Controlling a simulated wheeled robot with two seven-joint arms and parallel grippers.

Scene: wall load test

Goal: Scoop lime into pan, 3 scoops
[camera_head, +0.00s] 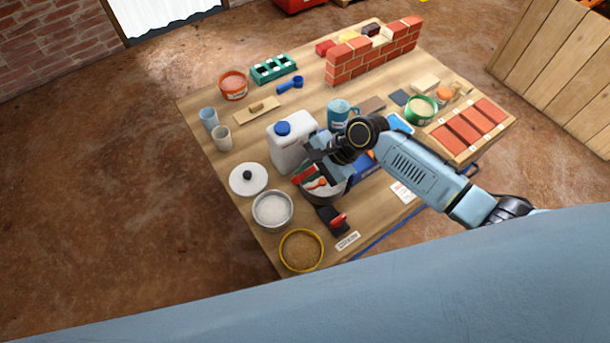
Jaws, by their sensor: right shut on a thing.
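My right gripper (313,160) reaches in from the right, over the near left part of the table. It is shut on a small red-handled tool (303,174), mostly hidden by the fingers. The tool is above a round grey pan (324,200), and an orange piece (318,183) shows there too. Whether they touch the pan, and what the pan holds, I cannot tell. A metal pot (273,222) filled with white powder, which looks like lime, stands just left of the pan. A white lid (247,180) with a black knob lies beside the pot. My left gripper is not in view.
A white jug (291,152) with a blue cap stands close behind the pan. A yellow-rimmed sieve (301,262) and a black-and-red item (333,220) lie in front.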

